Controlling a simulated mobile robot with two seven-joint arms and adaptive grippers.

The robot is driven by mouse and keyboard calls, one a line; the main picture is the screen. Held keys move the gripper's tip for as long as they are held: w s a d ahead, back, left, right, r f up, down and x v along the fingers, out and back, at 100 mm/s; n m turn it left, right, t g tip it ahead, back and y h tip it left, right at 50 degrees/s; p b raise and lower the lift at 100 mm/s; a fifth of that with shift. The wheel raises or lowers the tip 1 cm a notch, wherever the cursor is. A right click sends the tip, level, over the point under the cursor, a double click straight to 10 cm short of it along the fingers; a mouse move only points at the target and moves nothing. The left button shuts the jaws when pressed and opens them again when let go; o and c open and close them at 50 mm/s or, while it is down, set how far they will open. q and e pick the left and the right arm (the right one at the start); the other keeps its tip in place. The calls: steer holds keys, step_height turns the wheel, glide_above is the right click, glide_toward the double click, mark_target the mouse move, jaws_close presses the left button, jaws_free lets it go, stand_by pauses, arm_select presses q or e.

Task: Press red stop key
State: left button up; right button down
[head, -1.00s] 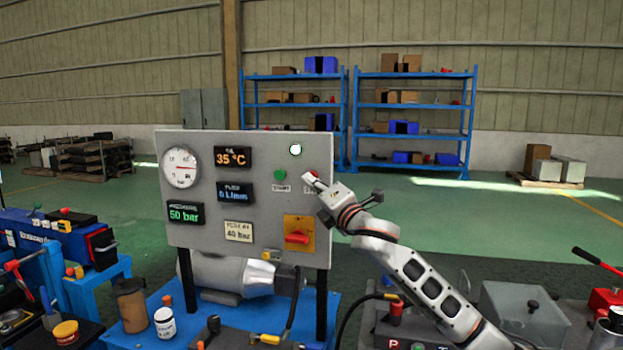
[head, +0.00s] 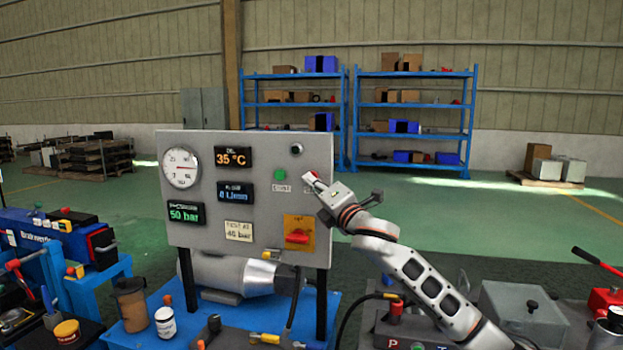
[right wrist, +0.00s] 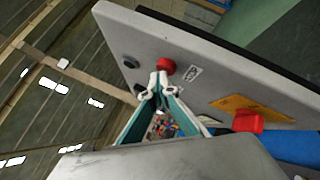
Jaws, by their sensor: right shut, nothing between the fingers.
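The red stop key (right wrist: 166,67) is a round red button on the grey control panel (head: 215,225). In the head view my right gripper (head: 309,177) covers most of it at the panel's right edge. In the right wrist view my right gripper (right wrist: 159,80) is shut and empty, its fingertips at the lower edge of the key; I cannot tell whether they press on it. The green start button (head: 279,174) is to the left. The lamp (head: 296,149) above is dark. My left gripper is not in view.
A red rotary switch (head: 297,237) on an orange plate sits below the keys. The panel also has a round gauge (head: 181,168) and displays. A blue bench (head: 135,338) with jars and tools stands below. A grey box (head: 525,312) stands at the right.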

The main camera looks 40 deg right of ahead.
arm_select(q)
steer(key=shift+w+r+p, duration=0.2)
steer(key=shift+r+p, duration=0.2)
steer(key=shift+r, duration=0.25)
arm_select(e)
steer(key=shift+s+a, duration=0.55)
steer(key=shift+a, duration=0.05)
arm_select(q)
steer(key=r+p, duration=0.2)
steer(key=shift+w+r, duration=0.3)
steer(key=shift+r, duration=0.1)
arm_select(e)
steer(key=s+a, duration=0.3)
steer(key=shift+s+a, duration=0.1)
steer(key=shift+a, duration=0.3)
